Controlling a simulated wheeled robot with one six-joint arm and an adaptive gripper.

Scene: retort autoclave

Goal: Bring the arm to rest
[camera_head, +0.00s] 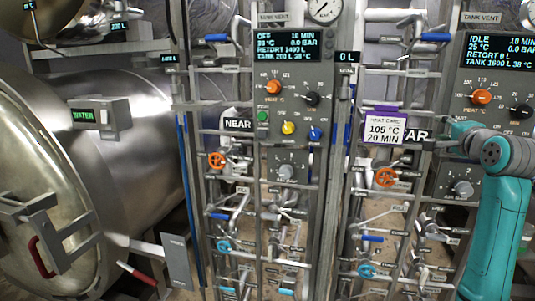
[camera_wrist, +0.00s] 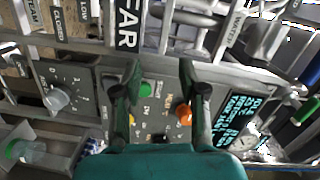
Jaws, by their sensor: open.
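My teal arm (camera_head: 497,225) rises at the right of the head view, bent at its upper joint in front of the right control panel. My gripper (camera_head: 452,132) is at the left end of the arm, partly hidden by the wrist. In the wrist view my gripper (camera_wrist: 158,72) has its two dark fingers spread wide with nothing between them. Behind the fingers are the panel's orange knob (camera_wrist: 184,114) and green button (camera_wrist: 146,88). I cannot tell the exact gap between the fingertips and the panel.
A large steel retort (camera_head: 125,150) with a red-handled door fills the left. The left control panel (camera_head: 297,150) has knobs and a display. A heat card (camera_head: 383,129) reads 105 °C, 20 MIN. Pipes and valves, including an orange handwheel (camera_head: 386,177), crowd the space beside my arm.

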